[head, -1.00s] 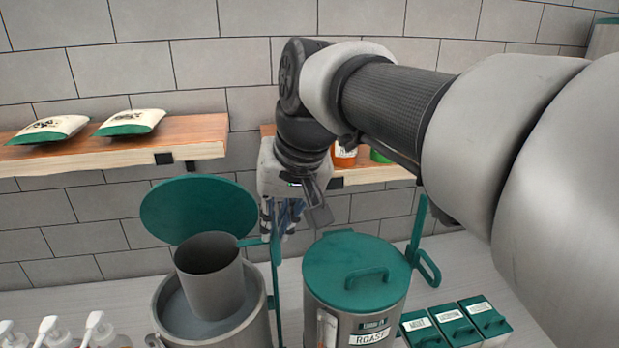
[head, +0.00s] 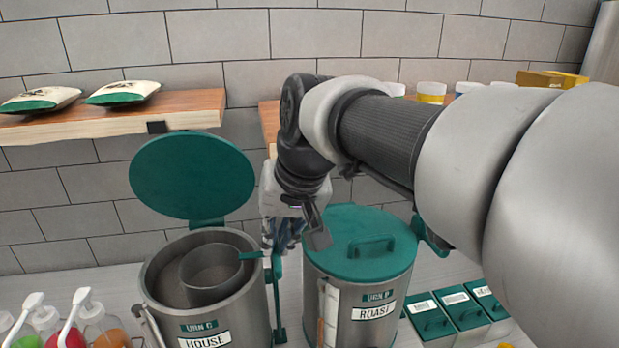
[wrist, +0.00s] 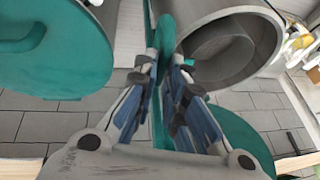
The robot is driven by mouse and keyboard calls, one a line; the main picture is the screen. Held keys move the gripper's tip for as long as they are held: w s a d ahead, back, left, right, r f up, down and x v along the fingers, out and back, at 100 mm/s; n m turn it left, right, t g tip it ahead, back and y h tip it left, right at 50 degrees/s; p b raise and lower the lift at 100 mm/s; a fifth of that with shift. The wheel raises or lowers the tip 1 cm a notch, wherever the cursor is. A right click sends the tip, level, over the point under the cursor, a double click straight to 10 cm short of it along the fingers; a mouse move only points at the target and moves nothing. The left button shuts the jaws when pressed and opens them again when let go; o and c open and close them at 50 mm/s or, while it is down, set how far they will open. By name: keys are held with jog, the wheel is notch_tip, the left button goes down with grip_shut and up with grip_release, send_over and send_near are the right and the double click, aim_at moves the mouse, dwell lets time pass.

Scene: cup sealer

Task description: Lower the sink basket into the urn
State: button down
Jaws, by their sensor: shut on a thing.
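The sink basket (head: 212,272) is a grey cylinder with a green handle. It is inside the open urn (head: 168,312) labelled "HOUSE", its rim near the height of the urn's mouth. The wrist view shows the basket (wrist: 215,60) within the round urn mouth (wrist: 262,45). My gripper (head: 270,245) is at the right side of the urn's rim, shut on the basket's green handle (head: 252,255). In the wrist view my gripper (wrist: 165,70) has its fingers on both sides of a green bar. The basket's bottom is hidden.
The urn's green lid (head: 190,175) stands open behind it. A closed "ROAST" urn (head: 360,285) stands close on the right. Pump bottles (head: 95,318) stand at the left front, green-topped boxes (head: 455,312) at the right. A wooden shelf (head: 110,120) with bags is above.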

notch_tip(320, 180, down, 2)
jog(key=shift+f+b, duration=0.2)
jog(key=shift+b, duration=0.2)
jog(key=shift+s, duration=0.1)
jog(key=shift+f, duration=0.1)
jog(key=c, duration=1.7)
grip_release()
jog(key=shift+o, duration=0.2)
jog(key=shift+r, duration=0.2)
jog(key=shift+d+r, duration=0.1)
jog(key=shift+r, duration=0.25)
jog(key=v, duration=1.1)
